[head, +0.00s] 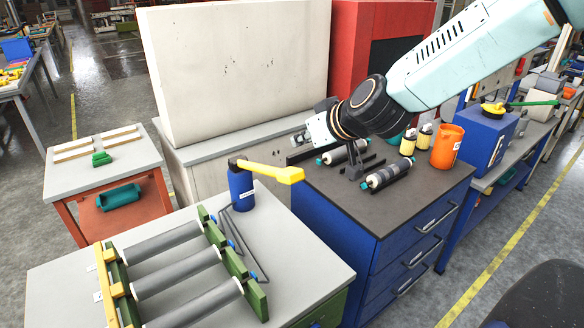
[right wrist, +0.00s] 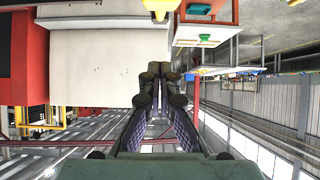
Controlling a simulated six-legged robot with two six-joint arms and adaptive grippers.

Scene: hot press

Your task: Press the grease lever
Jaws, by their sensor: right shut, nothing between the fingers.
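The grease lever (head: 270,172) is a yellow handle on top of a blue cylinder (head: 241,188), which stands at the back corner of the near grey-topped table. The handle points right, with a dark part at its left end. In the right wrist view, a yellow piece (right wrist: 160,6), seemingly the lever, shows at the top edge. My right gripper (head: 303,137) is shut and empty, above the lever's free end in the head view and apart from it. Its closed fingers (right wrist: 163,78) also show in the wrist view. My left gripper is out of view.
A roller rack (head: 178,240) lies on the near table. A dark-topped blue cabinet (head: 400,200) at the right holds rollers, small yellow-topped bottles and an orange cup (head: 446,146). A large white box (head: 235,70) stands behind. A small orange-framed table (head: 70,182) is at the left.

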